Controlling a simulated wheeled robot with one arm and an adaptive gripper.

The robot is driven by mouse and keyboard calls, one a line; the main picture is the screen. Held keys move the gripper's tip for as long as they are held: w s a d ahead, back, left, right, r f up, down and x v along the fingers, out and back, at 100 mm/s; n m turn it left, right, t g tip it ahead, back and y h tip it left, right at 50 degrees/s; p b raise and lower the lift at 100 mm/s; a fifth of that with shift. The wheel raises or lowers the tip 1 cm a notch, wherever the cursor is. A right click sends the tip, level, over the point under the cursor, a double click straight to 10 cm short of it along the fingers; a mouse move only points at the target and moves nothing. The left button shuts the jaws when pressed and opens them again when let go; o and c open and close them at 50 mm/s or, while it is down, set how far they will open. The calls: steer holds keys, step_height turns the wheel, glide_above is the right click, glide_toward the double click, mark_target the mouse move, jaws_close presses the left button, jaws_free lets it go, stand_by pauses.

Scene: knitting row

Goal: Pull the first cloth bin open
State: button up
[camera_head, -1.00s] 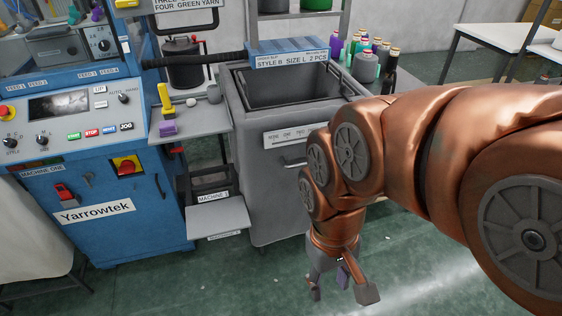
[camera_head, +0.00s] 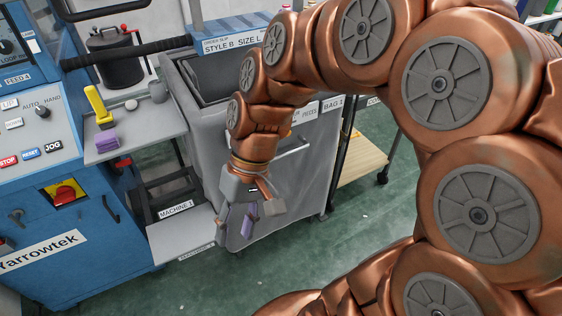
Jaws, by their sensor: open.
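The cloth bin (camera_head: 305,180) looks like a tall grey bin with an open top, standing right of the blue machine. Its front has a white label strip (camera_head: 331,103) ending in "BAG 1" and a bar handle (camera_head: 294,145). My arm hides part of the front and the top opening. My gripper (camera_head: 249,218) points down in front of the bin's lower front, below and left of the handle.
The blue Yarrowtek machine (camera_head: 82,190) stands at left. A small shelf (camera_head: 140,138) holds a yellow-handled tool and a purple block. A low grey plate (camera_head: 180,238) sits beside the gripper. A wooden-topped cart (camera_head: 362,158) stands right of the bin. Green floor in front is clear.

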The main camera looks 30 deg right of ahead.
steer(key=w+d+f+m+t+y+b, duration=0.1)
steer(key=w+f+y+b, duration=0.1)
steer(key=w, duration=0.3)
steer(key=w+d+f+m+t+y+b, duration=0.1)
steer(key=w+f+y+b, duration=0.15)
steer(key=w, duration=0.35)
steer(key=m+t+y+b, duration=0.3)
steer(key=m+t+b, duration=0.3)
steer(key=t+b, duration=0.2)
glide_above(282, 156)
steer(key=s+a, duration=0.5)
steer(key=a, duration=0.2)
step_height(282, 156, down, 9)
steer(key=d+f+m+t+h+b, duration=0.25)
steer(key=d+f+t, duration=0.35)
steer(key=d, duration=0.7)
steer(key=shift+m+g+y, duration=0.35)
steer(key=shift+g+y, duration=0.15)
steer(key=shift+g, duration=0.2)
steer(key=shift+x, duration=3.95)
steer(key=shift+s+a+f, duration=0.1)
steer(key=shift+f, duration=0.05)
jaws_close()
